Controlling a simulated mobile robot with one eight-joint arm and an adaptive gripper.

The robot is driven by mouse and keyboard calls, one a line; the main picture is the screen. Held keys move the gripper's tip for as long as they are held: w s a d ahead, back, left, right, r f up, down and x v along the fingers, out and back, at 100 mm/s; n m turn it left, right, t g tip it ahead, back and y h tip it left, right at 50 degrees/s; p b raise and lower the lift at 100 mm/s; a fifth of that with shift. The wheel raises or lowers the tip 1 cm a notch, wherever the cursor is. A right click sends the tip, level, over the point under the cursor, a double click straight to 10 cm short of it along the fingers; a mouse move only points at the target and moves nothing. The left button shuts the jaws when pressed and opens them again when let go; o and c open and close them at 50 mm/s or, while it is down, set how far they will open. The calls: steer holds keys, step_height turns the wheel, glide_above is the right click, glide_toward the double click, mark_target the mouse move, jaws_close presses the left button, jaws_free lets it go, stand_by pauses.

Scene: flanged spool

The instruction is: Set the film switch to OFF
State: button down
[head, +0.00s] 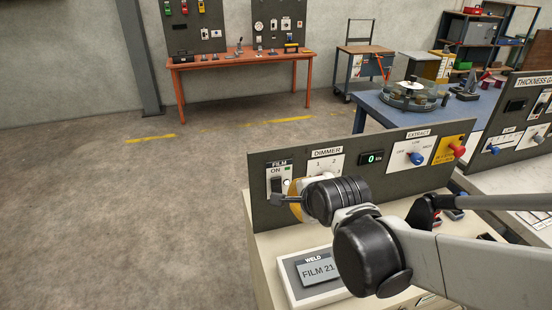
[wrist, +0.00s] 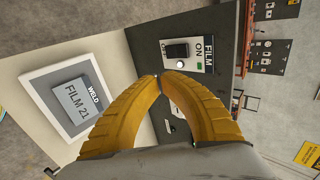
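The film switch (head: 276,185) is a dark rocker on a white plate labelled FILM and ON, at the left end of the grey panel. In the wrist view the black switch (wrist: 176,51) shows beyond the fingertips, with ON on its right and a partly hidden OFF on its left. I cannot tell surely which way it is set. My gripper (wrist: 160,77) has yellow fingers with their tips together and nothing visible between them. The tips appear just short of the switch plate, apart from the rocker. In the head view my wrist hides most of the fingers.
The panel also carries a DIMMER plate (head: 325,164), a green display (head: 371,158) and an EXTRACT knob (head: 416,158). A FILM 21 sign (head: 318,271) lies on the bench below. An orange table (head: 240,61) stands far back. Open floor lies to the left.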

mark_target(277, 186)
steer(key=w+r+b+x, duration=0.1)
steer(key=b+x, duration=0.5)
steer(key=x, duration=0.7)
steer(key=shift+w+a, duration=0.2)
steer(key=shift+w+a+f, duration=0.1)
steer(key=shift+w+f, duration=0.2)
steer(key=shift+w, duration=0.05)
steer(key=shift+r, duration=0.15)
